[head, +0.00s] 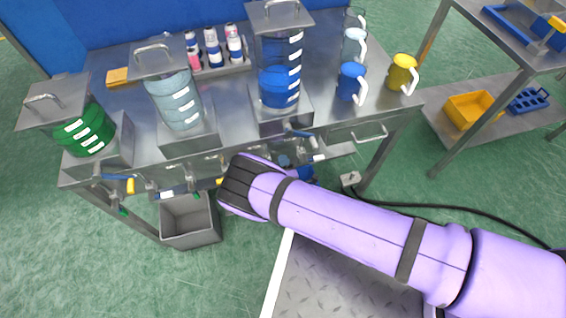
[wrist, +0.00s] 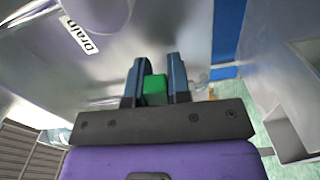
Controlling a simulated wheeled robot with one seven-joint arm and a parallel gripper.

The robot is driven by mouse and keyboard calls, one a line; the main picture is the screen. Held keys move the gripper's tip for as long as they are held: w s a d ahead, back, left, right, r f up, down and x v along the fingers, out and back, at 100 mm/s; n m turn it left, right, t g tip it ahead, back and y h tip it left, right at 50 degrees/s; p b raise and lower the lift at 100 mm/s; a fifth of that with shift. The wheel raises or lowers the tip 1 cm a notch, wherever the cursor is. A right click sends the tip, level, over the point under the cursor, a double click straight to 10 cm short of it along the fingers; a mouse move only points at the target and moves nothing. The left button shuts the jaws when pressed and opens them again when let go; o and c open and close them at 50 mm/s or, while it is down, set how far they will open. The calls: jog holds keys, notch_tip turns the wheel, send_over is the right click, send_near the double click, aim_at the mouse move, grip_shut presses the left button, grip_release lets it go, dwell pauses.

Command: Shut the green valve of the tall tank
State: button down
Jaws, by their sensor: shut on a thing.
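My gripper (wrist: 157,72) is shut on a green valve handle (wrist: 155,90), which shows between its two dark blue fingers in the wrist view. A "Drain" label (wrist: 78,35) is on the metal surface left of the fingers. In the head view my wrist is in front of the bench, below the tank with blue liquid (head: 280,88), which looks the tallest. My fingers and the held handle are hidden there. The other tanks are one with pale liquid (head: 178,100) and one with green liquid (head: 88,132). A green valve tip (head: 197,195) shows left of my wrist.
A grey bin (head: 190,222) stands on the floor below. Blue (head: 351,82) and yellow (head: 402,74) jugs stand on the bench at right. A black cable (head: 450,209) runs across the floor.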

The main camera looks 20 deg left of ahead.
jog(key=shift+r+n, duration=0.2)
jog(key=shift+n, duration=0.3)
jog(key=c, duration=1.1)
grip_release()
jog(key=shift+o, duration=0.2)
jog(key=shift+s, duration=0.1)
